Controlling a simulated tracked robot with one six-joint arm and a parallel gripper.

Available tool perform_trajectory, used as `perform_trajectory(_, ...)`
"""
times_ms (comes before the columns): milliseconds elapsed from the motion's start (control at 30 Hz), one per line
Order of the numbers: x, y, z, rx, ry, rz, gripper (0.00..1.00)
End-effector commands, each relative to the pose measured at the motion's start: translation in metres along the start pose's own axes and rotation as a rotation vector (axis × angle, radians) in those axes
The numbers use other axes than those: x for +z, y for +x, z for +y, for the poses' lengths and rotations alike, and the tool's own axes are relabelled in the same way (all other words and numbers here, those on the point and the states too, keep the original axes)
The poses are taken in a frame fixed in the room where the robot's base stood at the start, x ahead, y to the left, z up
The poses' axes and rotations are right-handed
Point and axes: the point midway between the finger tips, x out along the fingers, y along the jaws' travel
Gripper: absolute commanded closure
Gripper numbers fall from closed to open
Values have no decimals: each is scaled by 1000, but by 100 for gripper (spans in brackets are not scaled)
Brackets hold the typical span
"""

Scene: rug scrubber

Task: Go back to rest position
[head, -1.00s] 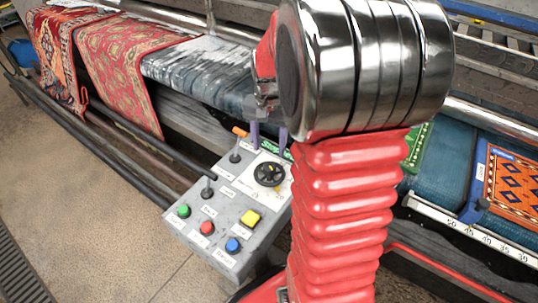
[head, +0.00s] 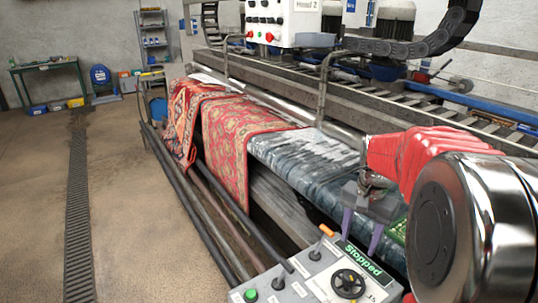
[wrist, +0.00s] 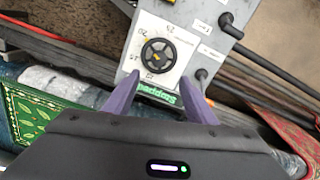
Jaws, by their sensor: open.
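My gripper (head: 359,242) is open and empty, its two purple fingers pointing down above the grey control panel (head: 309,284) in the head view. In the wrist view my gripper (wrist: 158,81) has its fingers spread on either side of the green "Stopped" display (wrist: 158,95), with the black dial (wrist: 157,57) just beyond the tips. A small gap to the panel seems to show, but the exact height cannot be told. My red arm and its shiny metal joint fill the right of the head view.
Red patterned rugs (head: 236,140) hang over the machine's front beside a wet blue-grey roller (head: 305,160). Dark rails run along the front. A white control box (head: 284,22) hangs above. A green table (head: 47,65) stands far left. The floor (head: 35,190) at left is clear.

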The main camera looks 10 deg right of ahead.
Motion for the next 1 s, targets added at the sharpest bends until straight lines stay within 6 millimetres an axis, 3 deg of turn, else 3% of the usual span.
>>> perform_trajectory(200, -2, 0, -1, -5, -53, 10, 49)
perform_trajectory(333, 6, 14, 4, 0, -133, 1, 49)
perform_trajectory(667, 54, 6, 6, -25, -348, 61, 49)
perform_trajectory(1000, 117, -15, 1, -67, -578, 167, 49)
